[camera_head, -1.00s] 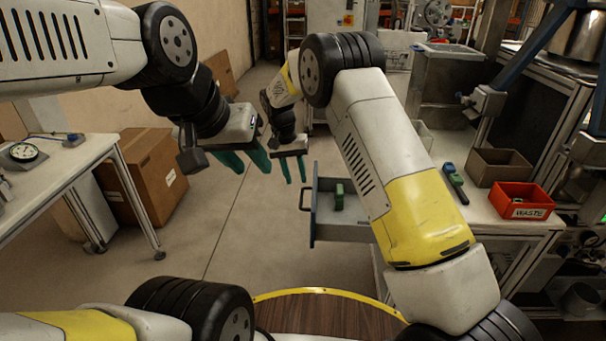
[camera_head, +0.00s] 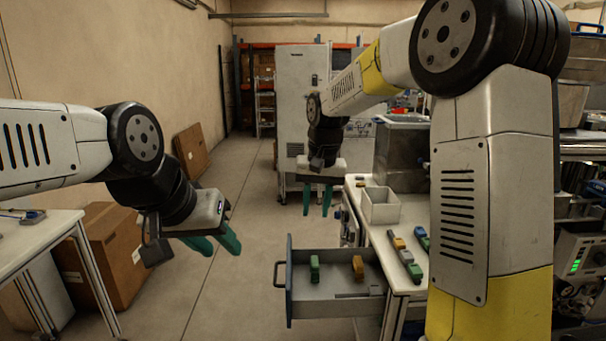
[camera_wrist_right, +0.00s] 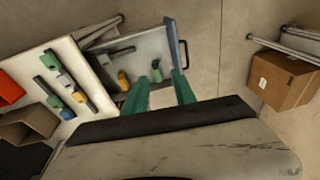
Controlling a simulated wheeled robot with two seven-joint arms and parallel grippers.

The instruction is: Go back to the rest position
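My left gripper (camera_head: 216,243) is open and empty, with teal fingers pointing down over the floor at the left. My right gripper (camera_head: 317,203) is open and empty, hanging above and behind the drawer in the head view. Its spread fingers also show in the right wrist view (camera_wrist_right: 160,92), with nothing held between them. My right arm hides part of the workbench.
An open drawer (camera_head: 305,308) holds a green piece (camera_head: 314,268) and a yellow piece (camera_head: 358,267). The workbench (camera_head: 385,236) carries several coloured pieces and an open bin (camera_head: 380,208). Cardboard boxes (camera_head: 112,255) stand at left near a table (camera_head: 40,232). Floor between is clear.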

